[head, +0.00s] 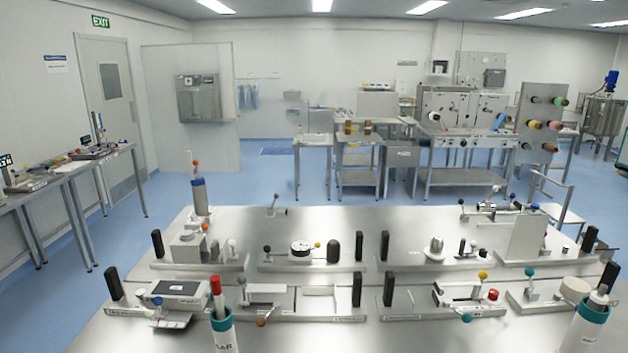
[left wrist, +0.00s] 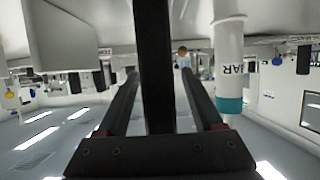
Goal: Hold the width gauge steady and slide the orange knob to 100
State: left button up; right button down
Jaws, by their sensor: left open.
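A light metal fixture (head: 265,289) stands in the front row of the bench, left of centre, with an orange-brown knob (head: 262,321) at its front edge. It may be the width gauge; its scale and the number 100 cannot be read. Another orange knob (head: 317,245) sits beside a round dial (head: 301,248) in the row behind. That view is upside down. Neither gripper shows in the head view.
The metal bench (head: 330,212) holds two rows of fixtures with black upright posts. A bottle with an orange cap (head: 199,190) stands at the back left. A box-like device (head: 178,288) is at the front left. A tall plate (head: 527,236) rises at the back right.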

pick_arm(q)
jog(key=v, duration=0.7)
jog(key=shift+s, duration=0.25)
